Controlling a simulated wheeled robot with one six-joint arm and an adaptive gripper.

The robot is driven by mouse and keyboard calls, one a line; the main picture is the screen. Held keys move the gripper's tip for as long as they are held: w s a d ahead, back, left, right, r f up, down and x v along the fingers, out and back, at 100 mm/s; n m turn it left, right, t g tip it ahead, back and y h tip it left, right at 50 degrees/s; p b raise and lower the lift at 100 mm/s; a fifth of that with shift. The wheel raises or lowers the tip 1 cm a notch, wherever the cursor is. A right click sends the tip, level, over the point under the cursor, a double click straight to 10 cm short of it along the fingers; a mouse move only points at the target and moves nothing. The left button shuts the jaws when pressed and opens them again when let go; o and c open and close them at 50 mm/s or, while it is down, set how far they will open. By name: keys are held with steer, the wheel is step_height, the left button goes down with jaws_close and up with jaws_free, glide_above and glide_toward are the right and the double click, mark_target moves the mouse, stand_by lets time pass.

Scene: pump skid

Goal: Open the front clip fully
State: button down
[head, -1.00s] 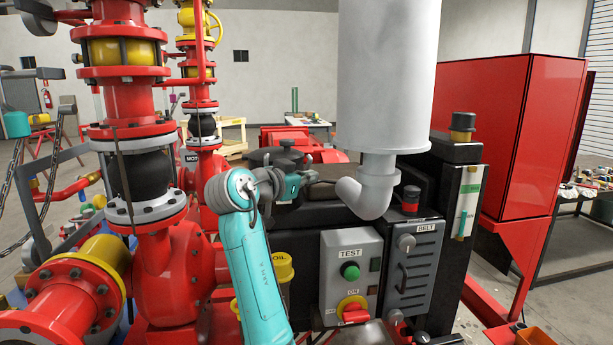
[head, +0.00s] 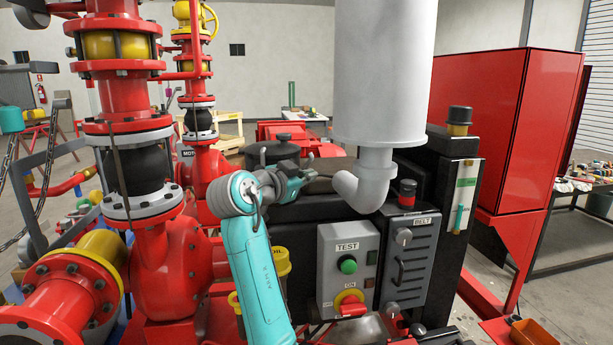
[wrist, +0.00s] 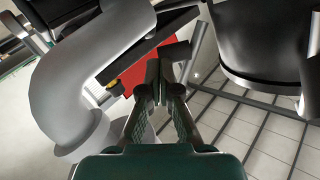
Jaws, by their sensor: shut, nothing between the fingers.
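My gripper (head: 311,164) is at the end of my teal arm, above the black engine top, between a round black lidded housing and the grey elbow pipe. In the wrist view my gripper (wrist: 166,82) has its fingers closed together with nothing held. The black housing (head: 270,152) is behind and left of my gripper. A black round body with a rim (wrist: 268,50) fills the upper right of the wrist view, apart from the fingertips; it appears to be the same housing. I cannot make out the front clip clearly in either view.
The grey elbow pipe (head: 366,184) under the tall grey cylinder (head: 385,70) stands close to the right of my gripper; in the wrist view the pipe (wrist: 70,85) is on the left. The TEST panel (head: 347,262) is below. Red pump pipework (head: 165,270) is on the left.

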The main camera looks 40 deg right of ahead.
steer(key=shift+s+f+m+t, duration=0.15)
steer(key=shift+f+m, duration=0.3)
steer(key=shift+m, duration=0.25)
steer(key=shift+s+f+m+t, duration=0.15)
steer(key=shift+f+m, duration=0.25)
steer(key=shift+m, duration=0.3)
stand_by(0.3)
steer(key=shift+f, duration=0.15)
stand_by(0.4)
